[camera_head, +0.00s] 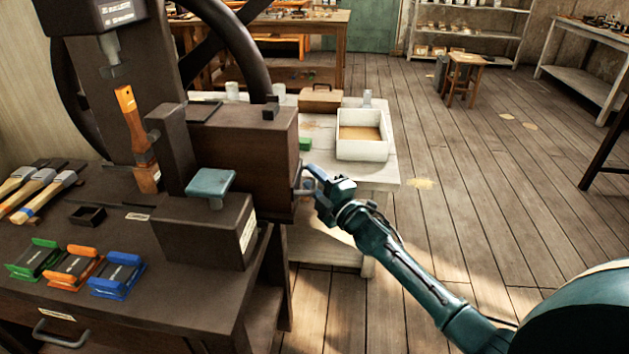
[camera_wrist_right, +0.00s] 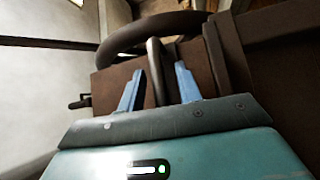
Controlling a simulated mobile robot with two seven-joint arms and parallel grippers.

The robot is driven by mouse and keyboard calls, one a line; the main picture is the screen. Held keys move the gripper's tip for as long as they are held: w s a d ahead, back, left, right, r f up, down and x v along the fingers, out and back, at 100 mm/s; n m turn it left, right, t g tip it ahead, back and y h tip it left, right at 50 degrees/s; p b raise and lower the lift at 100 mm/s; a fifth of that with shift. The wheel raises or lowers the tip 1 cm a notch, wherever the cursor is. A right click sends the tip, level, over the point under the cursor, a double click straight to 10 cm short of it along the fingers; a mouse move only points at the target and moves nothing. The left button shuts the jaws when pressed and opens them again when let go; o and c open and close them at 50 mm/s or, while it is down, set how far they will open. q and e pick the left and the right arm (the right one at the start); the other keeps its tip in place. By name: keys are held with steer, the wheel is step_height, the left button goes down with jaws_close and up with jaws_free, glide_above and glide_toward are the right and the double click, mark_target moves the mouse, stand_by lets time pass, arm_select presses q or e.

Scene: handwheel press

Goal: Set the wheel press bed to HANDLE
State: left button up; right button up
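The dark press (camera_head: 130,60) stands at the left with its large handwheel (camera_head: 235,45). An orange-brown wooden piece (camera_head: 132,120) stands upright below the press head. To its right is a brown block (camera_head: 252,150) with a metal handle (camera_head: 296,182) on its right side. My right gripper (camera_head: 312,178) is at this handle. In the right wrist view, the blue fingers (camera_wrist_right: 158,92) are open, with the grey handle bar (camera_wrist_right: 155,62) between them and gaps on both sides. My left gripper is not in view. I cannot read HANDLE on any label.
A teal-topped lever or pad (camera_head: 211,182) sits on a dark box in front. Green, orange and blue holders (camera_head: 75,268) and several brushes (camera_head: 38,190) lie on the bench. A white table with a tray (camera_head: 362,150) stands behind.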

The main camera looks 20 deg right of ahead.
steer(key=v, duration=1.3)
